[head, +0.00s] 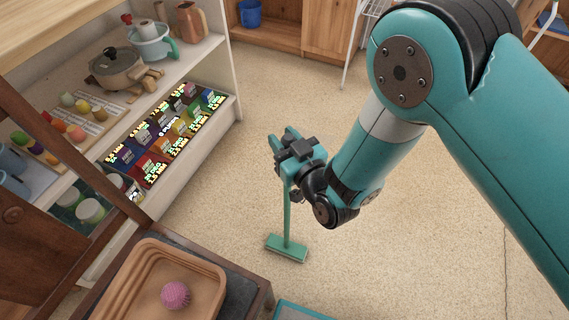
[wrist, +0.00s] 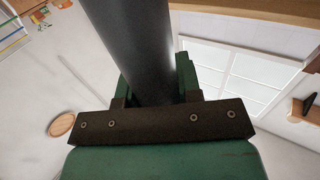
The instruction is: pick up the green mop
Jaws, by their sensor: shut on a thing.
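The green mop (head: 287,247) hangs or stands upright below my gripper (head: 282,146) in the head view, with its flat, wide head at the bottom. Its thin handle rises from the head to my gripper. My gripper is shut on the upper part of the handle. In the wrist view a thick dark shaft (wrist: 130,45) passes between the green fingers. I cannot tell whether the mop head touches the floor.
An open shelf (head: 185,150) with several boxes, a pot (head: 117,70) and toy food stands at the left. A tray (head: 210,272) with a pink ball (head: 175,295) is at the lower left. The floor (head: 400,240) right of the mop is clear.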

